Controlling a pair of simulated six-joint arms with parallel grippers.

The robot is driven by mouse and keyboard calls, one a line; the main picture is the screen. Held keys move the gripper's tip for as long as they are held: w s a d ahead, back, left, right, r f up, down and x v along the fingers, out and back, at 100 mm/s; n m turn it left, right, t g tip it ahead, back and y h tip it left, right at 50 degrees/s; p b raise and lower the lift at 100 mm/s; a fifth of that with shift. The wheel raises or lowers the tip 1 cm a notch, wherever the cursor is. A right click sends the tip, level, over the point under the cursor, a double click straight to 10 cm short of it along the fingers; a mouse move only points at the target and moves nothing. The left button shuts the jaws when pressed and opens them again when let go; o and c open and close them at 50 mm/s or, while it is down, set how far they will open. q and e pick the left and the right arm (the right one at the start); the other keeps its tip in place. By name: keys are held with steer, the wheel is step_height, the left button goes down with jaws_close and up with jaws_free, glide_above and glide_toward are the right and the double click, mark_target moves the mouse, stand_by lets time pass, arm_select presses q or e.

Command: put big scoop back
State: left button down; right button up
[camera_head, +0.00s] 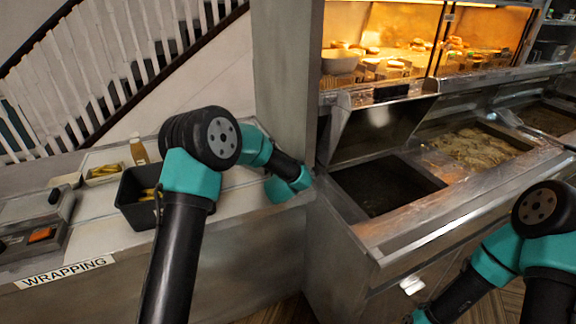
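I cannot pick out a big scoop for certain in the head view. A black tub (137,212) stands on the wrapping counter, with yellow pieces inside; my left arm hides its right side. My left arm reaches up and over the counter, and its wrist ends beside the steel pillar at the counter's right end. No fingers of my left gripper show. My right arm is at the lower right, and its far end runs out of the bottom edge, so my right gripper is out of the picture.
A fryer with a dark vat (385,187) and a vat of frying food (478,147) is at the right. A lit warming cabinet (400,35) stands behind it. A bottle (138,150), a small tray (103,175) and a scale-like device (35,222) are on the counter.

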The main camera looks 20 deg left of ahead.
arm_select(q)
steer(key=shift+f, duration=0.35)
stand_by(0.5)
steer(key=c, duration=0.8)
jaws_free()
steer(key=shift+s, duration=0.15)
steer(key=v, duration=1.7)
steer(key=s+a+f+m+g+h, duration=0.1)
steer(key=s+f+m+g+h, duration=0.1)
steer(key=s+f+m+g, duration=0.8)
steer(key=s+a+f+m+h, duration=0.25)
steer(key=s+f, duration=0.25)
steer(key=f, duration=1)
steer(key=s+f+m+g+h, duration=0.1)
steer(key=s+f+m+g, duration=0.3)
steer(key=s, duration=0.8)
step_height(320, 180, down, 2)
steer(key=shift+f+m+g, duration=0.15)
steer(key=shift+m+g, duration=0.15)
steer(key=shift+m, duration=0.25)
